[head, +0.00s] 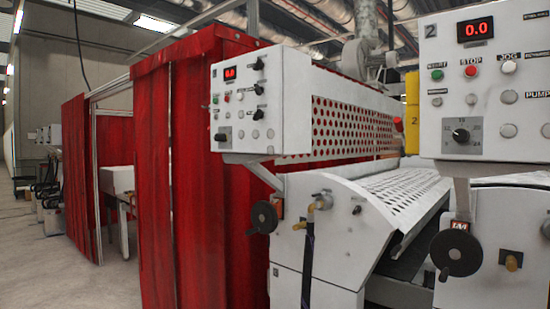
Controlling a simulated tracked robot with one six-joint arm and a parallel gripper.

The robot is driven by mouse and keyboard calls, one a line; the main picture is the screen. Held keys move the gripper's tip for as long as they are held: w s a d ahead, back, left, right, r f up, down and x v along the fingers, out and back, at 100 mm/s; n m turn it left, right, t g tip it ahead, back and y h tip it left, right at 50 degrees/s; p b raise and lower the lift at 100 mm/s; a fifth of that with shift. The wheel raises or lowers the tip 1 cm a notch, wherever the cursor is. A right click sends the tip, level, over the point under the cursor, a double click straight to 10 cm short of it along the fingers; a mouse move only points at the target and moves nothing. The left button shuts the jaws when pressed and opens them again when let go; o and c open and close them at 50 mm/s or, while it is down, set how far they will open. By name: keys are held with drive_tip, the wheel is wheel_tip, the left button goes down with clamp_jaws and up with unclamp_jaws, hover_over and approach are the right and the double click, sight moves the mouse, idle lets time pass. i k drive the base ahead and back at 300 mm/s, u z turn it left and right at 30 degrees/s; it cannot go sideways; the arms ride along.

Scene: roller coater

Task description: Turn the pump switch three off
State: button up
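In the head view, a white control panel (484,85) marked "2" fills the upper right. It has a red 0.0 display, START, STOP and JOG buttons and a black dial (461,135). A label reading "PUMP" (538,94) sits at its right edge, cut off by the frame. A second white control panel (247,105) stands further back near the middle, with a red display and several black knobs (258,89). Its labels are too small to read. I cannot tell which switch is pump switch three, or its position. My gripper is not in view.
The white roller coater (352,230) has a black handwheel (264,217) at left and another handwheel (456,253) at right, both jutting out. Red curtains (195,180) hang to the left. Open concrete floor (40,270) lies at the far left.

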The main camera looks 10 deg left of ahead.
sight(259, 115)
drive_tip(key=u, duration=0.35)
drive_tip(key=k, duration=0.95)
drive_tip(key=u, duration=0.65)
drive_tip(key=k, duration=0.4)
drive_tip(key=u, duration=0.6)
drive_tip(key=i, duration=1.2)
drive_tip(key=u, duration=0.45)
drive_tip(key=i, duration=1.45)
drive_tip(key=z, duration=0.25)
